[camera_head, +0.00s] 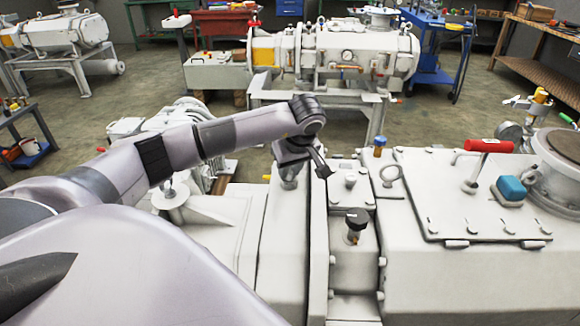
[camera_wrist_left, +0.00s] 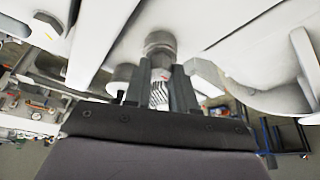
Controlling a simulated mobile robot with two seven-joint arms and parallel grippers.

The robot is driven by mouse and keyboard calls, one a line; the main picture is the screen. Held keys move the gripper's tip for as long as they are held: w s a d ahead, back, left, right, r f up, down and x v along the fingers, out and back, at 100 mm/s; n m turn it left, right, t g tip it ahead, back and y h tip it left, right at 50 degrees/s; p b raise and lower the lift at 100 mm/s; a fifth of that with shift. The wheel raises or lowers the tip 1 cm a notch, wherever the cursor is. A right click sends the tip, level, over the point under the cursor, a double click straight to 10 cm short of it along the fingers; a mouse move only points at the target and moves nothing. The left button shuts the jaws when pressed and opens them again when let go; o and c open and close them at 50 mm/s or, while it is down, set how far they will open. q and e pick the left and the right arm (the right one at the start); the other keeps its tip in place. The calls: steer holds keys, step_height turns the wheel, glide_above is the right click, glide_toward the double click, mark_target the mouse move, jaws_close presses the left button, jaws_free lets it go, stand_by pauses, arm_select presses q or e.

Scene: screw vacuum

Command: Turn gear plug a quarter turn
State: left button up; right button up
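My left gripper (camera_head: 318,165) reaches over the white vacuum machine, and one dark finger shows clearly in the head view. In the left wrist view, the two dark fingers (camera_wrist_left: 160,88) stand apart on either side of a small ribbed metal piece (camera_wrist_left: 158,97), which looks like the gear plug. A round grey fitting (camera_wrist_left: 160,45) sits right behind it. The fingers look open around the plug; I cannot tell whether either one touches it. In the head view the plug is not clearly visible near the gripper. My right gripper is not in view.
A black-topped knob (camera_head: 357,217) stands on the white machine just right of my gripper. Another vacuum pump (camera_head: 335,60) is behind, across open floor.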

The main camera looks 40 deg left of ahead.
arm_select(q)
steer(key=o, duration=0.4)
steer(key=shift+s, duration=0.1)
steer(key=shift+o, duration=0.2)
steer(key=v, duration=0.7)
steer(key=shift+d, duration=0.1)
